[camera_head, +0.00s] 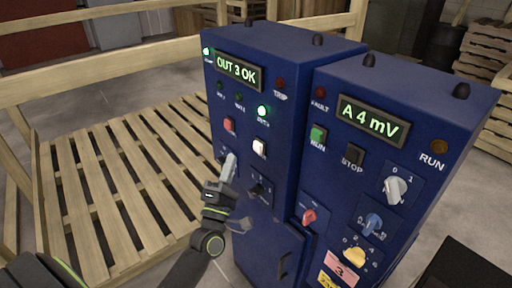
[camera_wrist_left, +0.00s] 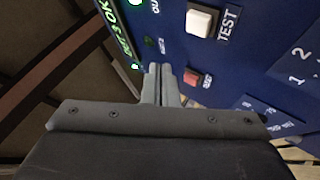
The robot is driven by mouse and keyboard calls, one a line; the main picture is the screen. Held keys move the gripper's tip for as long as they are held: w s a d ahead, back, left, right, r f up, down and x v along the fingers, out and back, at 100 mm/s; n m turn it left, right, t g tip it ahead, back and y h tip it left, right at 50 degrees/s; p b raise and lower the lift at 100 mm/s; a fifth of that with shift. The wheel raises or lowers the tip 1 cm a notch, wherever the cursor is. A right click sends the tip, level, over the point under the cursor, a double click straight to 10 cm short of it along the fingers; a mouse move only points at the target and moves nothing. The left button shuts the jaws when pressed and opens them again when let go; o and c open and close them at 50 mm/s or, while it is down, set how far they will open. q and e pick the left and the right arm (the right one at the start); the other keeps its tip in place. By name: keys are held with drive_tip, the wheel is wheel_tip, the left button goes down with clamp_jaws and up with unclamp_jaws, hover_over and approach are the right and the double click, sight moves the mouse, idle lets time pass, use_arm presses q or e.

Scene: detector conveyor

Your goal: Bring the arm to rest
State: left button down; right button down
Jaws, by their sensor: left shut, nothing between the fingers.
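My left gripper (camera_head: 229,168) is in front of the left blue cabinet (camera_head: 262,42), beside its lower left knob area. Its fingers are together with nothing between them. In the left wrist view the closed fingertips (camera_wrist_left: 160,72) point at the panel, near a red button (camera_wrist_left: 192,77) and a white TEST button (camera_wrist_left: 200,22). Whether the fingers touch the panel I cannot tell. The cabinet's display (camera_head: 238,70) reads "OUT 3 OK". My right gripper does not show.
A second blue cabinet (camera_head: 440,90) stands at the right, with a display (camera_head: 372,118) reading "A 4 mV", several buttons and knobs. A wooden slatted pallet (camera_head: 100,190) and a wooden rail (camera_head: 110,62) lie at the left. Stacked pallets (camera_head: 490,50) stand at the back right.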

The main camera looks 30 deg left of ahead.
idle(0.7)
use_arm(q)
wheel_tip(320, 180, down, 24)
drive_tip(key=r+m+g+h, duration=0.1)
drive_tip(key=m+g+h, duration=0.2)
drive_tip(key=m+g, duration=0.4)
drive_tip(key=s+f+m+g+b, duration=0.1)
drive_tip(key=s+f+m+g, duration=0.2)
drive_tip(key=f, duration=0.6)
drive_tip(key=s+f+m+g, duration=0.1)
drive_tip(key=s+f+m, duration=0.1)
drive_tip(key=s+f, duration=0.5)
drive_tip(key=s+f+m+g, duration=0.45)
drive_tip(key=s+f, duration=0.65)
drive_tip(key=f, duration=0.5)
drive_tip(key=s+d+f+m+g, duration=0.1)
drive_tip(key=s+f+m+g, duration=0.1)
drive_tip(key=s, duration=0.9)
drive_tip(key=s+d+f+m+g+h+b, duration=0.1)
drive_tip(key=s+f+m+g, duration=0.2)
drive_tip(key=s, duration=0.8)
wheel_tip(320, 180, down, 3)
drive_tip(key=shift+d+f+g, duration=0.15)
drive_tip(key=shift+f+g, duration=0.05)
drive_tip(key=shift+g, duration=0.85)
